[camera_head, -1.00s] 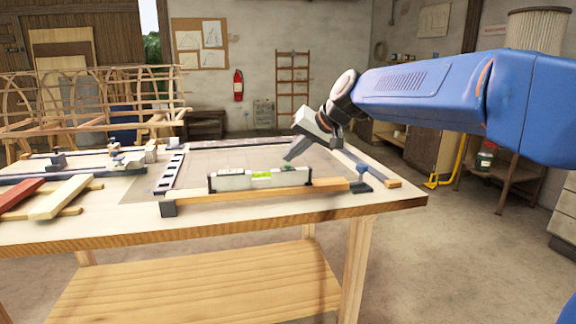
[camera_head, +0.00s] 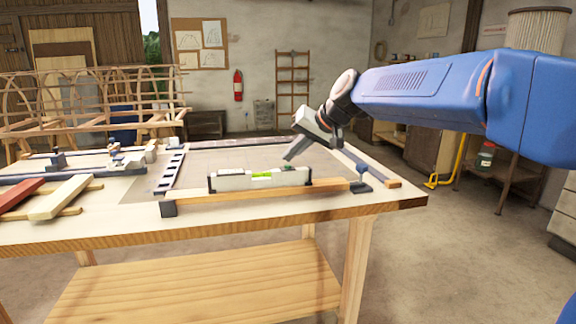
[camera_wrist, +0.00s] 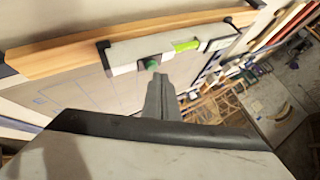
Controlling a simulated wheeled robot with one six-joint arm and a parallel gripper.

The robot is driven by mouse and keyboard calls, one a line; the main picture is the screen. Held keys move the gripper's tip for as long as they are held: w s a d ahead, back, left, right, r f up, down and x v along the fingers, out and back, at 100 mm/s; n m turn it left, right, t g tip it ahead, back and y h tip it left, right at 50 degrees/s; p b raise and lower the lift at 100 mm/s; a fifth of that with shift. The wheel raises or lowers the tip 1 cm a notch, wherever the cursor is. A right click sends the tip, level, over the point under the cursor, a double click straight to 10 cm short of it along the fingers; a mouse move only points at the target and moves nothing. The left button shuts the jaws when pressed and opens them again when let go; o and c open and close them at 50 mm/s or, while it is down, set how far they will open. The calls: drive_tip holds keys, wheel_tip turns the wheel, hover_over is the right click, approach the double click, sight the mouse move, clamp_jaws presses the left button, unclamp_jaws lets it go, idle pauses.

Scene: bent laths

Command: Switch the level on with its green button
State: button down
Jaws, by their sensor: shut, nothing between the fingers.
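The level (camera_head: 232,181) is a pale bar with dark end caps and a yellow-green vial, standing along the wooden lath at the front of the bench. It also shows in the wrist view (camera_wrist: 134,50). Its green button (camera_wrist: 152,64) sits on a dark patch on the level, right by my fingertips in the wrist view. My gripper (camera_head: 288,157) is shut and empty, tilted down toward the right part of the level. In the wrist view the fingertips (camera_wrist: 157,77) appear just at the button's edge; I cannot tell whether they touch it.
The wooden lath (camera_head: 325,186) runs between dark blocks along the bench (camera_head: 120,222). A blue clamp (camera_head: 372,171) stands at the right. Red (camera_head: 22,196) and pale (camera_head: 62,197) wooden strips lie at the left. The dark mat behind the level is mostly clear.

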drive_tip(key=shift+r, duration=0.1)
drive_tip(key=shift+d+r, duration=0.1)
drive_tip(key=shift+r, duration=2.8)
drive_tip(key=s+d+f+h, duration=0.2)
drive_tip(key=s+d+f, duration=0.3)
drive_tip(key=s+d, duration=0.4)
drive_tip(key=s+d+f+h, duration=0.2)
drive_tip(key=s+d+f, duration=0.4)
drive_tip(key=s+d, duration=0.35)
drive_tip(key=s+d+f+h, duration=0.1)
drive_tip(key=s+d+f, duration=0.5)
drive_tip(key=s+f, duration=0.3)
drive_tip(key=s+d+f+m+h, duration=0.1)
drive_tip(key=s+d+f+h, duration=0.1)
drive_tip(key=s+d+f, duration=0.5)
drive_tip(key=s+f, duration=0.1)
drive_tip(key=s, duration=0.3)
drive_tip(key=shift+s+f+g+h, duration=0.2)
drive_tip(key=shift+f+g+h, duration=0.1)
drive_tip(key=shift+f+g, duration=0.1)
